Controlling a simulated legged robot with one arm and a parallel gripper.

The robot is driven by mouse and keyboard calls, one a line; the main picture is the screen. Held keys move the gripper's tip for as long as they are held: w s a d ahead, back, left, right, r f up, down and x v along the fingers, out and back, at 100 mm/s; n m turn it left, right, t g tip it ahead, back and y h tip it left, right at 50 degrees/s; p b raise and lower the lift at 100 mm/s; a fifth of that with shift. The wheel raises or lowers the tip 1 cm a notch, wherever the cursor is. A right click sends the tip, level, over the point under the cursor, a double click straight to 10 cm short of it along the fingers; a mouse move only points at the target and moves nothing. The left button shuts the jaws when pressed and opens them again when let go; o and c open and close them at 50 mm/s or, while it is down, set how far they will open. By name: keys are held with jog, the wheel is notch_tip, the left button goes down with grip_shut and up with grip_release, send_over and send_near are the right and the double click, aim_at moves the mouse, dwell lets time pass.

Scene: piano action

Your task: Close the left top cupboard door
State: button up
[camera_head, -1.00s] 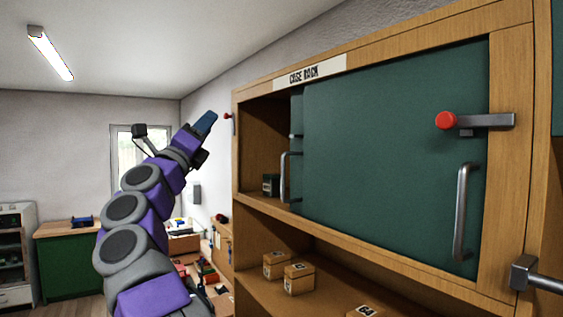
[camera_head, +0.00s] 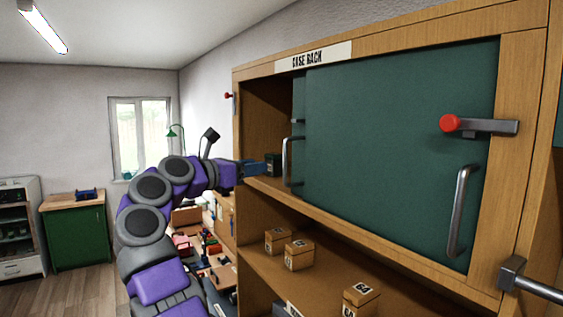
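The top cupboard has green doors in a wooden frame. The left door (camera_head: 298,105) shows only as a narrow strip with an upright metal handle (camera_head: 286,162). The rest of it is hidden behind the large front door (camera_head: 395,150), and the cupboard's left side is open. My gripper (camera_head: 254,169) is at the left edge of this opening, left of the handle and apart from it. Its blue fingers are seen side-on, so I cannot tell whether they are open. A small dark green box (camera_head: 273,164) sits inside, just beyond the fingertips; contact is unclear.
A red-knobbed latch (camera_head: 451,123) and a handle (camera_head: 462,210) are at the front door's right. Small wooden boxes (camera_head: 299,254) stand on the shelf below. The cupboard's left upright (camera_head: 236,120) is close to my arm. A cluttered bench (camera_head: 205,245) lies behind my arm.

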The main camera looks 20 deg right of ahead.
aim_at(285, 160)
jog(key=x, duration=0.4)
jog(key=p+x, duration=0.1)
jog(key=x, duration=0.3)
jog(key=s+p+x, duration=0.1)
jog(key=x, duration=0.3)
jog(key=shift+d+r, duration=0.15)
jog(key=shift+d, duration=0.1)
jog(key=shift+w, duration=0.1)
jog(key=shift+w+a+p, duration=0.2)
jog(key=shift+a+p, duration=0.15)
jog(key=shift+a, duration=0.2)
jog(key=shift+d, duration=1.05)
jog(key=shift+c, duration=1.3)
jog(key=shift+d, duration=0.2)
jog(key=c, duration=0.3)
jog(key=shift+a, duration=0.1)
grip_shut()
jog(key=shift+a, duration=0.15)
